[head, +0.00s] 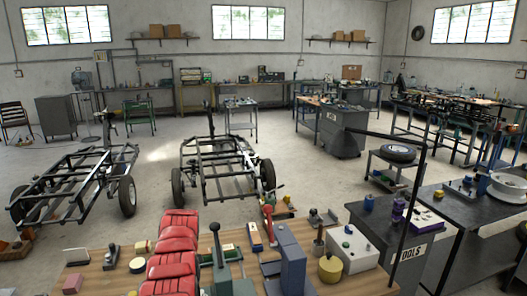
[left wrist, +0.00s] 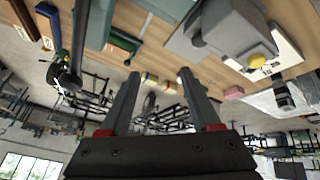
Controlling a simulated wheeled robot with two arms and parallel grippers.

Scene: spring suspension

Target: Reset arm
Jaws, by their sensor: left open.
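My left gripper (left wrist: 159,76) shows in the left wrist view, which is upside down. The wooden workbench (left wrist: 130,52) runs across the top of that view, beyond the fingertips. A grey machine (left wrist: 222,30) with a yellow knob stands on it to the right of the fingers. In the head view the workbench (head: 350,280) fills the bottom. Neither gripper can be made out there, and my right gripper is in no view.
On the workbench are red ribbed pads (head: 173,255), a green press (head: 220,268), a blue-grey block (head: 290,258), a white box (head: 352,247) and a yellow can (head: 330,268). A black tools cabinet (head: 410,250) stands right. Wheeled frames (head: 215,165) stand on the open floor beyond.

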